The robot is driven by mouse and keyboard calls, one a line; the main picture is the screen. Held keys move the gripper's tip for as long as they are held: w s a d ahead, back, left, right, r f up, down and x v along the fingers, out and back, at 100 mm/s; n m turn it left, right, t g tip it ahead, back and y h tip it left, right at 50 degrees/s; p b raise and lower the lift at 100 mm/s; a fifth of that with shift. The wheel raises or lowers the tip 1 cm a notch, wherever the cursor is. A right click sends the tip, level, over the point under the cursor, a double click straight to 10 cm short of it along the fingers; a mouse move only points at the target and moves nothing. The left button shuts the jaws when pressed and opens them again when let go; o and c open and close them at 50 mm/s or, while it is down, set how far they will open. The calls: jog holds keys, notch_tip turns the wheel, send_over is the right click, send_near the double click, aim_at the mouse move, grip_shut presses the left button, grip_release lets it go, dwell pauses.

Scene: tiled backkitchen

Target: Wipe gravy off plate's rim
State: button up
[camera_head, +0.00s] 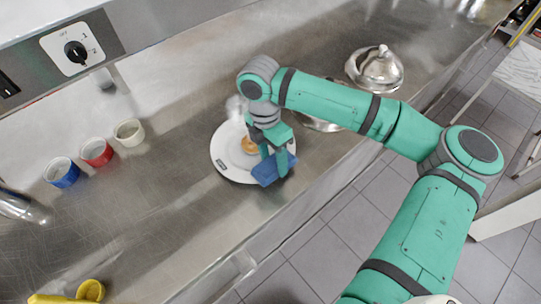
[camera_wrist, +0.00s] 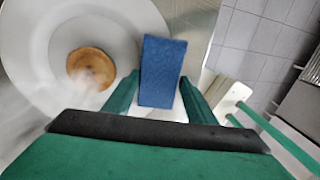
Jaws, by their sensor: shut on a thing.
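The white plate (camera_head: 222,150) lies on the steel counter, with a round brown piece of food (camera_head: 249,145) at its middle. In the wrist view the plate (camera_wrist: 30,60) fills the left side, with the food (camera_wrist: 90,68) on it. My gripper (camera_head: 272,165) is shut on a blue cloth or sponge (camera_head: 268,172). The blue piece stands between the fingers in the wrist view (camera_wrist: 162,70), at the plate's right edge. I cannot tell whether it touches the rim. No gravy mark shows clearly; whitish haze blurs part of the plate.
Blue (camera_head: 62,172), red (camera_head: 96,152) and cream (camera_head: 129,132) cups stand at the left. A silver dome lid (camera_head: 375,68) is at the back right. Yellow items (camera_head: 90,290) lie at the front left. The counter's front edge runs close by the plate.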

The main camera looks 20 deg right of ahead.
jog(key=shift+s+d+r, duration=0.1)
jog(key=shift+s+d, duration=0.1)
jog(key=shift+s, duration=0.35)
jog(key=shift+s+d+r, duration=0.1)
jog(key=shift+s+d, duration=0.05)
jog(key=shift+s, duration=0.4)
jog(key=shift+w, duration=0.15)
jog(key=shift+w+a+f, duration=0.15)
jog(key=shift+w+a, duration=0.05)
jog(key=shift+w, duration=0.3)
jog(key=shift+w+a+f, duration=0.1)
jog(key=shift+w+a, duration=0.05)
jog(key=shift+w, duration=0.4)
jog(key=shift+w+a+f, duration=0.15)
jog(key=shift+w+a, duration=0.05)
jog(key=shift+w, duration=0.3)
jog(key=shift+w+a+r, duration=0.1)
jog(key=shift+w+r, duration=0.05)
jog(key=shift+r, duration=0.85)
jog(key=shift+w+r, duration=0.2)
jog(key=shift+r, duration=0.75)
jog(key=shift+w+a+r, duration=0.1)
jog(key=shift+w+r, duration=0.05)
jog(key=shift+r, duration=0.85)
jog(key=shift+r, duration=0.1)
